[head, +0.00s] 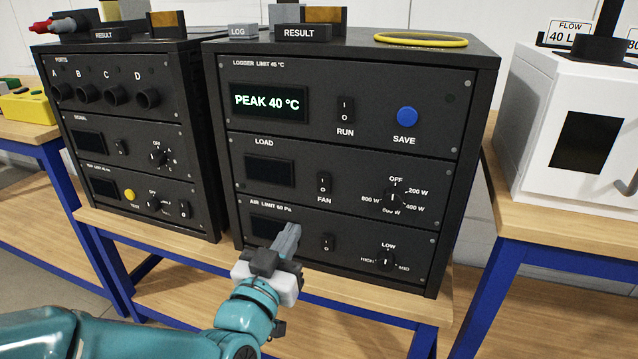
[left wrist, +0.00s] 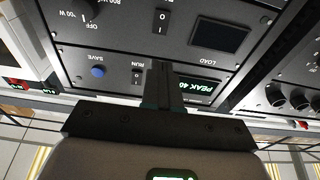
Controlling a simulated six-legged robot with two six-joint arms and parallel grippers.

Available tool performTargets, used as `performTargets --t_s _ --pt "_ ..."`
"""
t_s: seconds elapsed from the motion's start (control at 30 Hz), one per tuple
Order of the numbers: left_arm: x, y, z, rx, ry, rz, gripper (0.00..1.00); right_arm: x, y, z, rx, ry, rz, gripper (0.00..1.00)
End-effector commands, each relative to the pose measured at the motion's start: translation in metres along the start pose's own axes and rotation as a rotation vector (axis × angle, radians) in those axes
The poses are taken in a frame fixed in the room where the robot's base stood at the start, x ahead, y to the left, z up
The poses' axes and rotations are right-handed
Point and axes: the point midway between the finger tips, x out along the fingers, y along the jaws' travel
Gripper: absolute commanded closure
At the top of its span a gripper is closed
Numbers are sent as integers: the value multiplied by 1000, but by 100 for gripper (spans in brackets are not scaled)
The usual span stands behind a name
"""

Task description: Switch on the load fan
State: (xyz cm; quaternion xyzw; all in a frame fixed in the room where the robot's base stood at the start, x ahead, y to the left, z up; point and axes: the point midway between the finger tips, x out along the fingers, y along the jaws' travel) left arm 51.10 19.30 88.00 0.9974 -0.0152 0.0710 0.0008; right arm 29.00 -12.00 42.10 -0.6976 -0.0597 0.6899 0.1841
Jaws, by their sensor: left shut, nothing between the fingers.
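The load fan switch (head: 323,184) is a small black rocker marked I and O, above the word FAN on the LOAD panel (head: 290,186). It also shows in the left wrist view (left wrist: 161,20), where the rack looks upside down. The LOAD display (head: 269,170) is dark. My left gripper (head: 288,238) is shut and empty. In the head view its fingertips overlap the AIR panel, below and left of the fan switch. In the left wrist view the fingers (left wrist: 163,82) point toward the rack. My right gripper is not in view.
Above is the logger panel with a lit PEAK 40 °C display (head: 268,103), a RUN switch (head: 345,110) and a blue SAVE button (head: 407,117). A LOAD dial (head: 395,198) sits right of the fan switch. Another rack (head: 125,130) stands at left, a white box (head: 575,130) at right.

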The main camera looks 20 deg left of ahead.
Motion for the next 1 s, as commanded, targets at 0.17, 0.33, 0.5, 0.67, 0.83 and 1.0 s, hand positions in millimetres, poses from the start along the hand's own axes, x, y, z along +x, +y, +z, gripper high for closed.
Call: performTargets --t_s 0.17,0.33,0.5,0.67,0.83,1.0 --pt "6 0 1 0 -1 0 100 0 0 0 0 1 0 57" --pt "34 -1 1 -1 -2 0 100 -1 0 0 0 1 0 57" --pt "73 -1 2 -1 -1 2 100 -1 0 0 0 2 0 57" --pt "107 -1 2 -1 -2 4 100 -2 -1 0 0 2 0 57" --pt "132 -1 2 -2 -2 4 100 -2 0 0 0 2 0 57" --pt "143 -1 2 -2 -2 4 100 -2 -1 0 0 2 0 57"
